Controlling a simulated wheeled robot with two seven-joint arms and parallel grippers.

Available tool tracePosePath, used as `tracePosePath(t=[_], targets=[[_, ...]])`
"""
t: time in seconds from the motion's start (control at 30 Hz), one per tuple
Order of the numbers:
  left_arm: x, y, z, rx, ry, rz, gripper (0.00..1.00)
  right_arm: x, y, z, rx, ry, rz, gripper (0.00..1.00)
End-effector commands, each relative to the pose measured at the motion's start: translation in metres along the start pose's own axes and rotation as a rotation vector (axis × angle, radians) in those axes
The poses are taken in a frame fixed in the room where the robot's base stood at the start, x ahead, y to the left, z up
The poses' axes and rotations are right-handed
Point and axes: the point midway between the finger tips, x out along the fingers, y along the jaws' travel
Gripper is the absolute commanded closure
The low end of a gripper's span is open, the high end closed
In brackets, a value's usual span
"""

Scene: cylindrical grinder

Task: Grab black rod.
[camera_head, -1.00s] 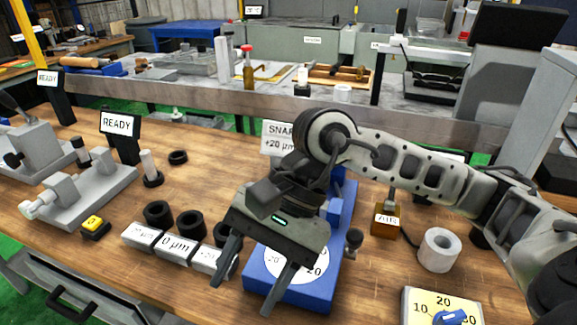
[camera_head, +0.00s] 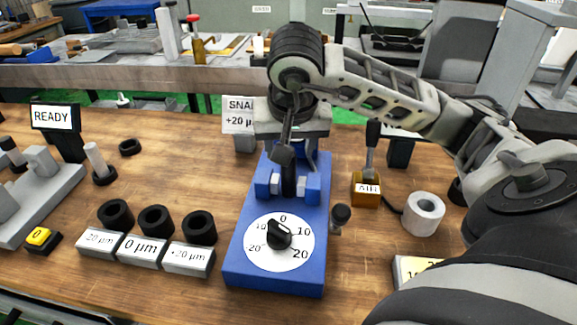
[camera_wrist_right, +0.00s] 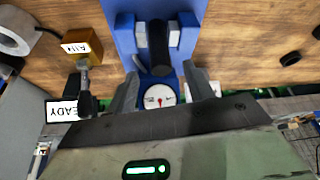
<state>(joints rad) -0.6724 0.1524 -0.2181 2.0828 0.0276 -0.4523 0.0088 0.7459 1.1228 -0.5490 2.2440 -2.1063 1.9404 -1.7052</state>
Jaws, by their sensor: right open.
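A black rod (camera_head: 289,180) sits upright-looking between grey-tipped blocks on the blue dial fixture (camera_head: 236,262). In the right wrist view the black rod (camera_wrist_right: 160,46) lies between the blue walls, ahead of my fingers. My right gripper (camera_wrist_right: 161,73) is open and empty, with its fingers apart on either side of the rod's near end; I cannot tell whether they touch anything. In the head view my right arm reaches in from the right, and its gripper hangs above the far end of the fixture, partly hiding it. My left gripper is not in view.
An AIR box (camera_head: 367,190) with a lever and a white ring (camera_head: 424,213) stand right of the fixture. Several black rings (camera_head: 156,220) sit behind labelled blocks (camera_head: 142,251) at left. A SNAP sign (camera_head: 239,113) stands behind.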

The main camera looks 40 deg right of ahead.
Motion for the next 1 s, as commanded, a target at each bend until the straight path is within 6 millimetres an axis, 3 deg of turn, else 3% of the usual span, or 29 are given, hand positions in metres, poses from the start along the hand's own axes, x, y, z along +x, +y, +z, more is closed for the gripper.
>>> tracePosePath(t=[0.17,0.5,0.77,0.97,1.0], targets=[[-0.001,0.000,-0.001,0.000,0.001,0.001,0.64,0.011,0.000,0.001,0.000,-0.003,0.002,0.48],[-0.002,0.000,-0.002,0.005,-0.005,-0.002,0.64,0.055,0.000,0.005,0.001,-0.002,0.001,0.48],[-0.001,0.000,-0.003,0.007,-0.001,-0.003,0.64,0.058,0.000,0.004,0.000,-0.001,-0.001,0.48],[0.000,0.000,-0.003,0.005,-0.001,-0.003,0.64,0.058,0.000,0.004,0.000,-0.001,-0.001,1.00],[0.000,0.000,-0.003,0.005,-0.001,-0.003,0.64,0.058,0.000,0.004,0.000,-0.001,-0.001,1.00]])
